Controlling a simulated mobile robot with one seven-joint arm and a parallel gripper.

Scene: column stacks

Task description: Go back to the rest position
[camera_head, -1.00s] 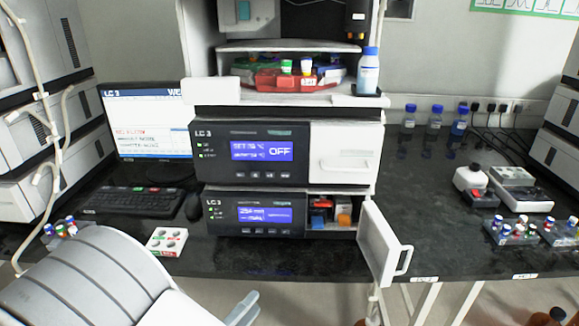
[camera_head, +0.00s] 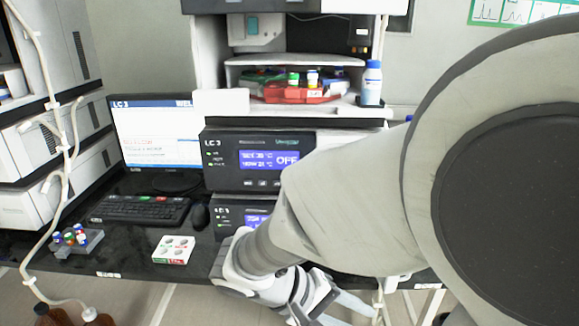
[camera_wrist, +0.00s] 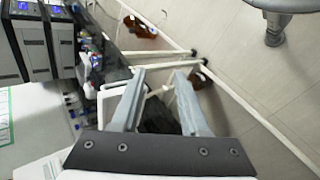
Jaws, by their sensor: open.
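My gripper (camera_head: 340,308) hangs low in front of the bench edge in the head view, below the LC 3 column stack (camera_head: 235,162). In the wrist view my gripper (camera_wrist: 160,74) has its two grey fingers apart, with nothing held between them. My arm crosses the right half of the head view. It hides most of the stack's lower unit, its compartment and the right part of the bench.
A white box with round caps (camera_head: 174,250) lies near the bench's front edge, and a vial rack (camera_head: 78,242) stands farther left. A keyboard (camera_head: 140,209) and monitor (camera_head: 155,135) stand behind. Brown bottles (camera_head: 52,315) are on the floor.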

